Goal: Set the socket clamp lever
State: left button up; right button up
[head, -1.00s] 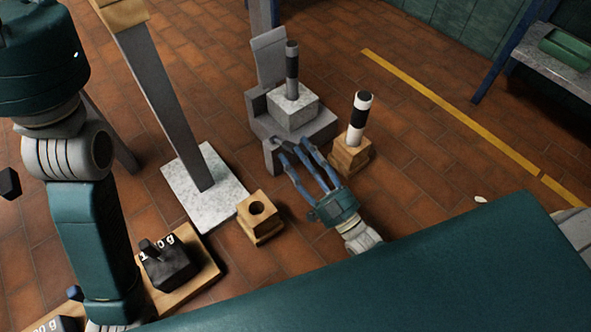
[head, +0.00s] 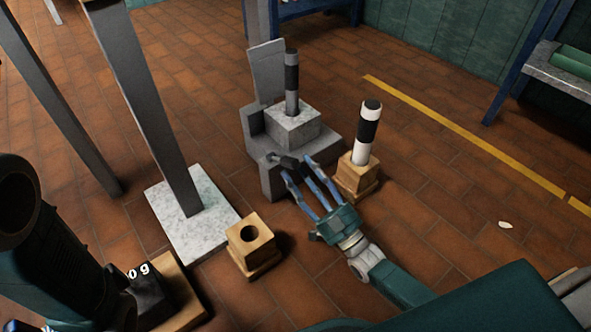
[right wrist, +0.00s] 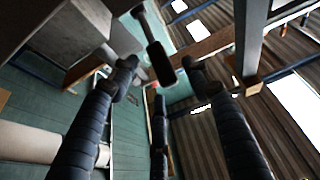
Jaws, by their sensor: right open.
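A grey bracket (head: 257,149) on the floor bears a pale stone block (head: 293,127) with a dark and grey post (head: 292,80) upright in it. A short dark lever (head: 288,162) sticks out at the bracket's front. My right gripper (head: 298,174) is open, its blue fingers around or beside the lever; contact cannot be told. In the right wrist view, the lever's black grip (right wrist: 161,62) on a grey stem lies between the spread fingertips, with gaps visible on both sides. My left gripper is not in view.
A black-and-white post (head: 367,132) stands in a wooden block (head: 357,178) close right of my right gripper. A wooden block with a hole (head: 252,243) and a marble plate (head: 179,236) bearing a slanting grey beam lie left.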

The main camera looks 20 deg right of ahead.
aim_at(282, 161)
jog(key=shift+b+x, duration=0.4)
jog(key=shift+x, duration=0.95)
